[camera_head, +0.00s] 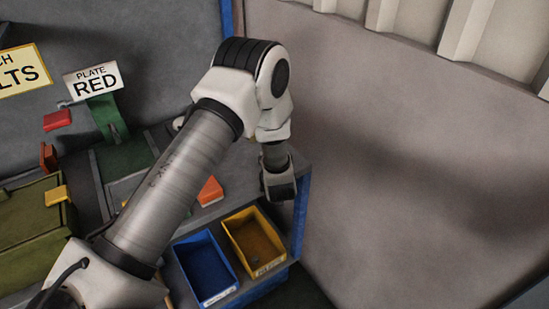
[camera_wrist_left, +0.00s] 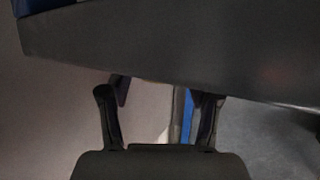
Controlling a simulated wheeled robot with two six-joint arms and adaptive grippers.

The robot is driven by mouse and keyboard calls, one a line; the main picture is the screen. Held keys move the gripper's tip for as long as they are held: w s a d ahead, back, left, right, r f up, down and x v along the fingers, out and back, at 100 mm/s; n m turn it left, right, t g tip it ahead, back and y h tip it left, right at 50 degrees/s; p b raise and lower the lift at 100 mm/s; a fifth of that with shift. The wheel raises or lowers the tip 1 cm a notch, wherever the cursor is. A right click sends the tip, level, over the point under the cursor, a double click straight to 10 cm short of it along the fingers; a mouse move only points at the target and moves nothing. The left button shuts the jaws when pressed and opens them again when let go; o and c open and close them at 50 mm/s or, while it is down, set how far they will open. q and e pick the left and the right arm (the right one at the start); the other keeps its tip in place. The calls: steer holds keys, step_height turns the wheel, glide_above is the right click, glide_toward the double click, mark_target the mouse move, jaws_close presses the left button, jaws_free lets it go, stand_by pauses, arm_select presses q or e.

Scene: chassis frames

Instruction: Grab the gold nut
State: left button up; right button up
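I cannot make out a gold nut in either view. A yellow bin (camera_head: 232,238) at the lower middle of the head view holds a small dark shape too small to identify. My left gripper (camera_head: 279,187) hangs at the end of the arm, up and to the right of the yellow bin, beside the bench's right edge. In the left wrist view my left gripper (camera_wrist_left: 158,118) has its two dark fingers apart, with nothing held between them. My right gripper is in neither view.
A blue bin (camera_head: 205,266) stands left of the yellow bin. A blue post (camera_head: 301,205) edges the bench at right. A "PLATE RED" sign (camera_head: 94,80) and a green box (camera_head: 30,230) are at left.

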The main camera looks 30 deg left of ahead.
arm_select(q)
steer(key=shift+f, duration=0.1)
jaws_close()
